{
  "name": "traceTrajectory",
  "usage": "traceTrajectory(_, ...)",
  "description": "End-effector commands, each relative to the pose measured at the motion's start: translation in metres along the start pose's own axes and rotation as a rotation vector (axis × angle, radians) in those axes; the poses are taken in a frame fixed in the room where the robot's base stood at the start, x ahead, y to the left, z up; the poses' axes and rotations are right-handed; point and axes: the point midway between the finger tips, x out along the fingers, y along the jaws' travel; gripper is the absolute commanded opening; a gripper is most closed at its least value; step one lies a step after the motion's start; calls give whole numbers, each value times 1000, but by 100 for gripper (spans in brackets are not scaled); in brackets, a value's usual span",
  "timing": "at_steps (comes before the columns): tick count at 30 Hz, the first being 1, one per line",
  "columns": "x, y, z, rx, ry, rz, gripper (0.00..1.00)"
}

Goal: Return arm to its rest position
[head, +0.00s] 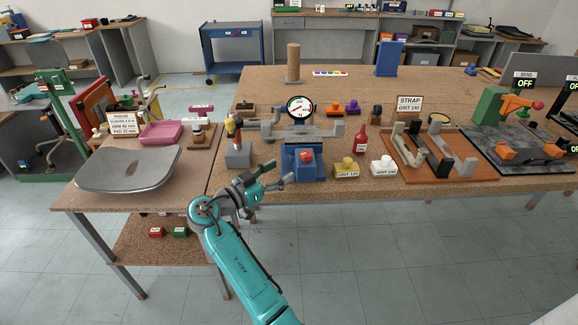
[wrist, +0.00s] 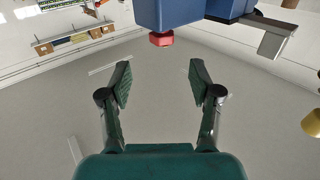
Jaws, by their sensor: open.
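My gripper (head: 272,186) is at the end of my teal arm, in front of the workbench's front edge in the head view. It points to the right, just left of and below the blue vise-like device (head: 303,168) with a red knob (head: 306,156). In the wrist view my gripper (wrist: 160,82) has its two green-padded fingers wide apart with nothing between them. The blue device (wrist: 180,12) and its red knob (wrist: 161,38) show beyond the fingertips at the top. Grey floor fills the space between the fingers.
A grey seat shell (head: 130,168) lies on the left bench. A yellow block (head: 346,168), a white block (head: 383,166) and a red bottle (head: 360,140) stand right of the blue device. Floor in front of the bench is clear.

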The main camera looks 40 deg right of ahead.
Motion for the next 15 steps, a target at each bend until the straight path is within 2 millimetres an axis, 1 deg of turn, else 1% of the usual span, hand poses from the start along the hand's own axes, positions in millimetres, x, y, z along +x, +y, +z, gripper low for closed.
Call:
traceTrajectory(4, -7, 0, 0, 0, 0, -1, 63)
traceTrajectory(15, -8, 0, 0, 0, 0, 0, 63)
